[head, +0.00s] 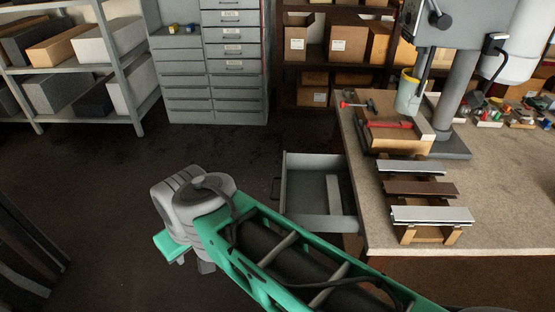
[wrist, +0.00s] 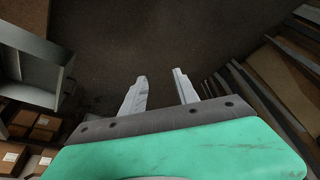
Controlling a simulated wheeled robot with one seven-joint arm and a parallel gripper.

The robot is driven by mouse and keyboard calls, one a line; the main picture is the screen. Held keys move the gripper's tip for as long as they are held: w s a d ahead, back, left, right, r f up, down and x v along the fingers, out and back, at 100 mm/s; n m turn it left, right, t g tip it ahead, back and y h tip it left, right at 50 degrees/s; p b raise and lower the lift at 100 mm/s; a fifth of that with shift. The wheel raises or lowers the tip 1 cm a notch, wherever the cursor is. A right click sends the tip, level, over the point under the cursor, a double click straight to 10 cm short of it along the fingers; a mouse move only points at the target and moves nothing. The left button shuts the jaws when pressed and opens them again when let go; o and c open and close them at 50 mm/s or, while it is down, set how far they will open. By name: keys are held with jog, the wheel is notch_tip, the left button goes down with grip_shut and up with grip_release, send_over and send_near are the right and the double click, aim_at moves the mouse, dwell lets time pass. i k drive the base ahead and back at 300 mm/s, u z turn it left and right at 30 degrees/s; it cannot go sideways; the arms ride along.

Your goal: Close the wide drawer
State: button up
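The wide drawer (head: 307,183) is a grey, open-topped box pulled out from the left side of the workbench. Its dark handle (head: 276,188) shows on its left-facing front. In the wrist view, the grey walled box at the upper left looks like the same drawer (wrist: 35,65). My gripper (wrist: 161,82) has two pale fingers spread apart with only dark floor between them. It is to the left of the drawer in the head view, apart from it. My green arm hides part of the floor and fingers there.
The workbench (head: 400,235) carries shutter profiles (head: 420,189), a wooden tray (head: 395,135) and a drill press (head: 460,85). A grey drawer cabinet (head: 235,100) and shelves stand at the back. Dark floor (head: 120,170) is clear left of the drawer. Leaning panels (wrist: 270,90) show at right in the wrist view.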

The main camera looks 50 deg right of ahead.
aim_at(304, 200)
jog(key=z, duration=0.95)
jog(key=i, duration=0.8)
jog(key=z, duration=0.7)
jog(key=k, duration=0.5)
jog(key=u, duration=1.2)
jog(key=i, duration=0.35)
jog(key=u, duration=0.9)
